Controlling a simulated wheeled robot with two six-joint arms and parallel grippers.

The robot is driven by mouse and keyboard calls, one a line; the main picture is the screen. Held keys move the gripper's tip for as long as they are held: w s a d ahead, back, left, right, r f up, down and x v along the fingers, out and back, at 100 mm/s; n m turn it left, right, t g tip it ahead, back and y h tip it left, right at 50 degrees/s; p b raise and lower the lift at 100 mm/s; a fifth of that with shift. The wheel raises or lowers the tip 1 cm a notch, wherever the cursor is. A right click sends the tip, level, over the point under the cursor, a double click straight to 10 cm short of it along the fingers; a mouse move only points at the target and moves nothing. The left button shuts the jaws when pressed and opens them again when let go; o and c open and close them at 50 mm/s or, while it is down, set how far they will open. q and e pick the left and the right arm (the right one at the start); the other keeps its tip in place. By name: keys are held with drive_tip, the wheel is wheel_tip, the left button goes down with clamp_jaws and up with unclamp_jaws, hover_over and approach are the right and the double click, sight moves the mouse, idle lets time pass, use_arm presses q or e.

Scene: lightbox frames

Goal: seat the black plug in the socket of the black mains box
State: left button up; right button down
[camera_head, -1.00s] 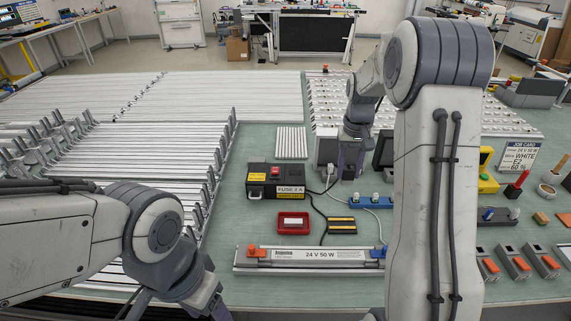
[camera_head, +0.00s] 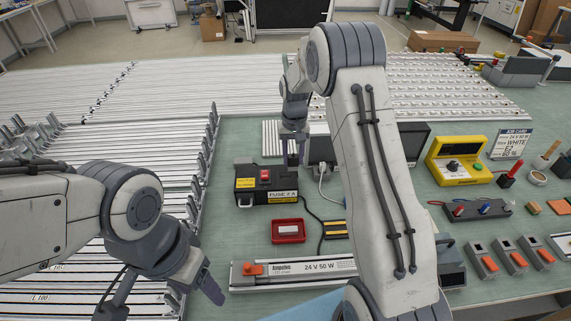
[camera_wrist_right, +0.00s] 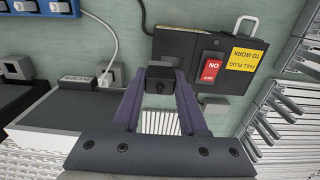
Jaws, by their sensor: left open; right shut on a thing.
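The black mains box (camera_head: 258,198) stands on the bench, with a red switch and a yellow label on top. It also fills the upper right of the right wrist view (camera_wrist_right: 178,47). My right gripper (camera_head: 292,160) is just behind the box's right end. In the right wrist view its fingers (camera_wrist_right: 160,90) are shut on the black plug (camera_wrist_right: 159,86), at the box's near edge. I cannot tell whether the plug touches the box or enters its socket; the socket is hidden. My left gripper (camera_head: 160,298) is open and empty at the lower left, apart from the box.
A white cord (camera_wrist_right: 113,45) ends at a grey block beside my right gripper. My right arm covers the middle bench.

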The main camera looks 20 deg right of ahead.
sight(286, 169)
drive_tip(key=shift+w+a+f, duration=0.55)
drive_tip(key=shift+w+a, duration=0.15)
drive_tip(key=shift+a, duration=0.15)
drive_tip(key=shift+a+f+p, duration=0.1)
drive_tip(key=shift+f+p, duration=0.15)
drive_tip(key=shift+p, duration=0.1)
wheel_tip(286, 169, down, 3)
drive_tip(key=shift+f+p, duration=0.15)
drive_tip(key=shift+p, duration=0.6)
drive_tip(key=shift+f, duration=0.25)
drive_tip(key=shift+f, duration=0.2)
drive_tip(key=shift+c, duration=2.2)
unclamp_jaws()
